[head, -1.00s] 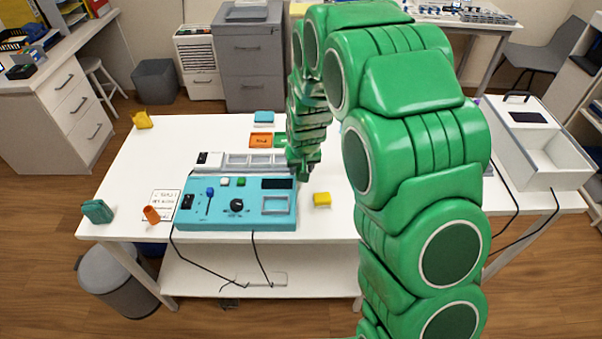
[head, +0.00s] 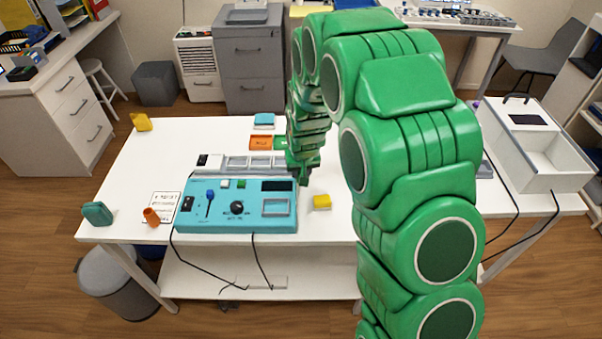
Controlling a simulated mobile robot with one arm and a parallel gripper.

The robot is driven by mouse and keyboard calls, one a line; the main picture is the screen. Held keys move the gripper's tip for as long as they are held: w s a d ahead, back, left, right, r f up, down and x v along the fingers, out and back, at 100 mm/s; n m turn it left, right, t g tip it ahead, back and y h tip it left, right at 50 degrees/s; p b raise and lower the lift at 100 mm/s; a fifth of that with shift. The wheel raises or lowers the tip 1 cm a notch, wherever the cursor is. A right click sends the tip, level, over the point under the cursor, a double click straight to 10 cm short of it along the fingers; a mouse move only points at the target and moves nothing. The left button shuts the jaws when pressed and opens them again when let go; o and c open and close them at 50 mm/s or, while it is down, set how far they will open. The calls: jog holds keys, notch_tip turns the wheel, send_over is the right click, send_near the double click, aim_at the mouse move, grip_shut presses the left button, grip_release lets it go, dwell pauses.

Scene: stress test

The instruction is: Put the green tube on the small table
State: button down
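I see no thing that is clearly a green tube. A flat green piece (head: 280,142) lies on the white table (head: 145,172), partly hidden behind my arm. A teal-green block (head: 97,213) sits at the table's left front corner. An orange tube-like piece (head: 151,216) stands beside it. My gripper (head: 305,181) points down over the table, just right of the turquoise control box (head: 237,213). It is small and dark here, and whether it is open or holds anything cannot be told. Which table is the small one is unclear.
A yellow block (head: 322,202) lies right of the control box. A yellow piece (head: 141,122) is at the back left. A white stool (head: 97,72) is by the drawers. Cables hang at the front.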

jog(key=shift+r, duration=0.65)
jog(key=s+d+r, duration=0.3)
jog(key=s+r, duration=0.8)
jog(key=s, duration=0.2)
jog(key=w+d+f+m, duration=0.1)
jog(key=w+d+f, duration=0.1)
jog(key=w+d, duration=0.3)
jog(key=w+d+f+m, duration=0.1)
jog(key=w+d+f, duration=0.2)
jog(key=w+d, duration=0.3)
jog(key=w, duration=0.3)
jog(key=shift+w+d+h, duration=0.15)
jog(key=shift+d+h, duration=0.1)
jog(key=shift+h, duration=0.05)
jog(key=shift+d, duration=0.1)
